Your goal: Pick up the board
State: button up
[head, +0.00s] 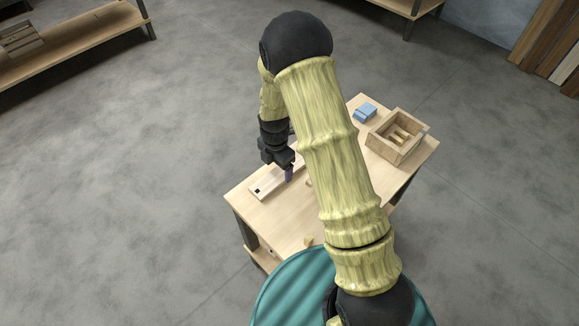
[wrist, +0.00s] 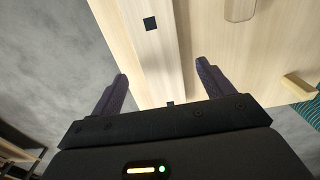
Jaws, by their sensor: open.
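The board (head: 267,187) is a pale, flat wooden strip with a dark square mark near its end. It lies on the light wooden table near the left edge in the head view. My gripper (head: 289,174) points down over the board's far part and is open. In the wrist view the board (wrist: 160,50) runs between the two spread fingers of my gripper (wrist: 161,72), with a dark square on its face and another dark mark close to the palm. I cannot tell how far the fingertips are above the table.
A wooden crate (head: 413,148) with several small wooden pieces inside stands at the table's far right, beside a blue object (head: 365,112). A small wooden block (head: 308,241) lies near the front edge. In the wrist view, a block (wrist: 298,85) and another piece (wrist: 240,9) lie right of the board.

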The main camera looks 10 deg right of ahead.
aim_at(277, 175)
notch_tip(277, 175, down, 4)
jog(key=shift+r, duration=0.15)
jog(key=shift+c, duration=0.4)
jog(key=c, duration=1.1)
